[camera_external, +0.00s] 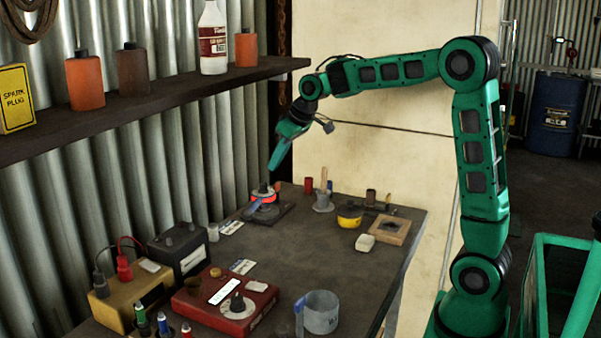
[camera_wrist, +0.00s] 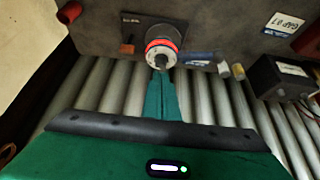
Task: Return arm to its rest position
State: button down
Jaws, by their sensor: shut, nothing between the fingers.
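My green arm (camera_external: 400,70) reaches left over the workbench from its base at the right. My gripper (camera_external: 277,160) points down and hangs above the far left part of the bench. Its fingers are together and hold nothing. In the wrist view my gripper (camera_wrist: 160,85) shows as a closed green wedge. Just beyond its tips in that view is a round device with a glowing red-orange ring (camera_wrist: 164,44), which sits on a dark base plate. The same ringed device (camera_external: 263,194) stands on the bench below my gripper in the external view.
A wooden shelf (camera_external: 150,105) with bottles runs along the corrugated wall at the left. The bench (camera_external: 290,255) holds a red box (camera_external: 222,302), a yellow box (camera_external: 132,300), a dark battery (camera_external: 180,250), a grey cup (camera_external: 320,312) and a wooden frame (camera_external: 390,229). The bench middle is clear.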

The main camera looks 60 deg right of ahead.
jog(key=s+f+m+g, duration=0.2)
jog(key=s+f, duration=0.1)
jog(key=s, duration=1)
jog(key=s+f+m+g, duration=0.1)
jog(key=s+f, duration=0.3)
jog(key=s, duration=1)
jog(key=s+f+m+g, duration=0.2)
jog(key=s+f+m, duration=0.1)
jog(key=s, duration=1.1)
jog(key=shift+d+f+g, duration=0.3)
jog(key=shift+d, duration=0.05)
jog(key=c, duration=1.9)
grip_release()
jog(key=s, duration=0.1)
jog(key=s+f, duration=0.1)
jog(key=shift+s+a, duration=0.25)
jog(key=shift+s, duration=0.05)
jog(key=o, duration=1.9)
jog(key=w+d+r+m, duration=0.6)
jog(key=w+d+r, duration=0.2)
jog(key=w+r, duration=0.1)
jog(key=shift+d+r, duration=0.3)
jog(key=shift+r, duration=0.6)
jog(key=w+d+r+m, duration=0.6)
jog(key=d+r, duration=0.2)
jog(key=d, duration=0.1)
notch_tip(320, 180, down, 9)
jog(key=shift+s+f, duration=0.15)
